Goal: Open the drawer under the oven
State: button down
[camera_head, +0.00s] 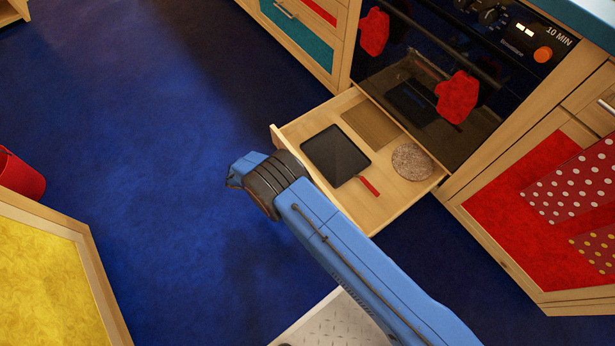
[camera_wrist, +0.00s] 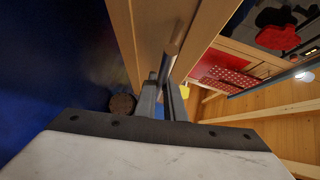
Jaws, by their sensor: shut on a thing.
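The drawer (camera_head: 390,203) under the oven (camera_head: 455,45) stands pulled well out. Its inside is open to view in the head view. In the wrist view the drawer's wooden front (camera_wrist: 150,35) carries a bar handle (camera_wrist: 174,46). My gripper (camera_wrist: 165,92) is shut on this handle. In the head view my blue arm reaches across in front of the drawer, and the fingers and the handle are hidden.
A dark pan (camera_head: 336,155) with a red handle, a brown board (camera_head: 370,122) and a round speckled mat (camera_head: 411,161) lie in the drawer. Red mitts (camera_head: 374,32) hang on the oven. Blue floor lies clear at left; a yellow-panelled cabinet (camera_head: 45,275) stands lower left.

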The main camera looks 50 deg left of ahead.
jog(key=c, duration=1.8)
grip_release()
jog(key=shift+c, duration=0.2)
jog(key=shift+a, duration=0.1)
jog(key=f+v, duration=0.1)
jog(key=v, duration=0.6)
jog(key=shift+s+r, duration=0.2)
jog(key=shift+r, duration=0.25)
jog(key=shift+a, duration=0.15)
